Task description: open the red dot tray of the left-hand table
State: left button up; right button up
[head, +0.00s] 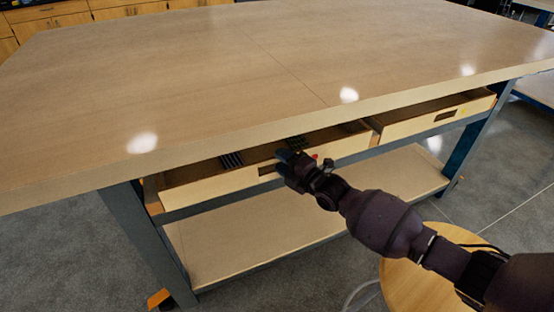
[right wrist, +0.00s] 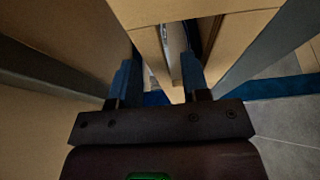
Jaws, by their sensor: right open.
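The table (head: 200,75) has two trays under its top. The left tray (head: 215,187) bears a small red dot (head: 315,157) on its front, right of a dark handle slot (head: 267,170). It stands partly pulled out, with dark items (head: 231,160) inside. My right gripper (head: 283,157) is at the top edge of this tray's front, beside the slot. In the right wrist view its two blue fingers (right wrist: 157,78) are apart, with a panel edge between them. I cannot tell whether they touch it. My left gripper is not in view.
The right tray (head: 430,120) is also partly out. A lower shelf (head: 290,225) runs below, between blue table legs (head: 145,235). A round wooden stool top (head: 405,285) stands in front, under my right arm. Grey floor is free at the right.

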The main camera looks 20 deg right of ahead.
jog(key=shift+x, duration=0.85)
jog(key=shift+c, duration=0.4)
grip_shut()
